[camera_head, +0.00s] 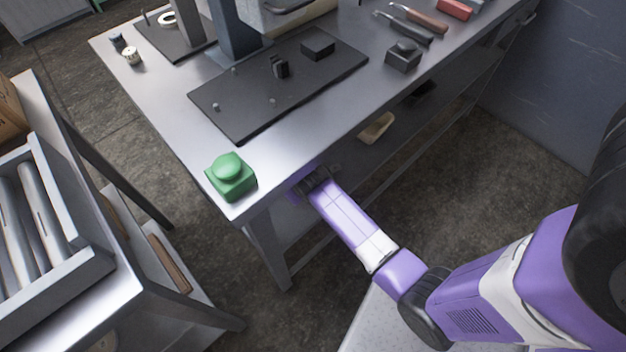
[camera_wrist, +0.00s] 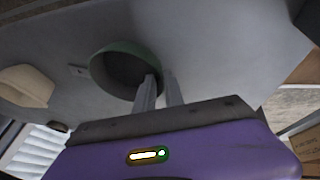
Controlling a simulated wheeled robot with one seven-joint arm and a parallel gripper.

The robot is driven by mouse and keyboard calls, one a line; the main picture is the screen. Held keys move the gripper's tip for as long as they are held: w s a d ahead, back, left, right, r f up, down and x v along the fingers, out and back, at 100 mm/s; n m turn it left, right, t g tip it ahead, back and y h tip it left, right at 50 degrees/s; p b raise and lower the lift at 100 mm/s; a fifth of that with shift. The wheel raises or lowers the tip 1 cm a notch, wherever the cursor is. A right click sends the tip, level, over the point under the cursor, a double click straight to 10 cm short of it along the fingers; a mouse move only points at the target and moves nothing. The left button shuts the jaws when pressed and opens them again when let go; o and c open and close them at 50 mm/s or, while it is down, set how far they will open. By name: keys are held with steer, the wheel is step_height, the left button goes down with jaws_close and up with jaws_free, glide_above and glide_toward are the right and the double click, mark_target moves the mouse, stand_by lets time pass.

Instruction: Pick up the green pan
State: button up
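The green pan (camera_wrist: 112,52) shows only in the wrist view, as a round vessel with a green outer side and a dark inside, on a grey surface. My gripper (camera_wrist: 162,80) has its two fingers apart with a narrow gap at the pan's right edge. The left finger overlaps the pan's dark inside, and the right finger is just outside the rim. I cannot tell whether either finger touches the pan. In the head view my gripper (camera_head: 304,184) is at the table's near edge, its tips hidden, and the pan is not visible.
The metal table (camera_head: 310,140) has a lower shelf with a cream object (camera_head: 377,127), perhaps the cream object in the wrist view (camera_wrist: 27,86). A green button box (camera_head: 231,177) stands on the near corner. A side bench (camera_head: 120,300) is at left.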

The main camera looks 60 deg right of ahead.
steer(key=shift+x, duration=1.15)
jaws_close()
steer(key=shift+r, duration=0.15)
stand_by(0.6)
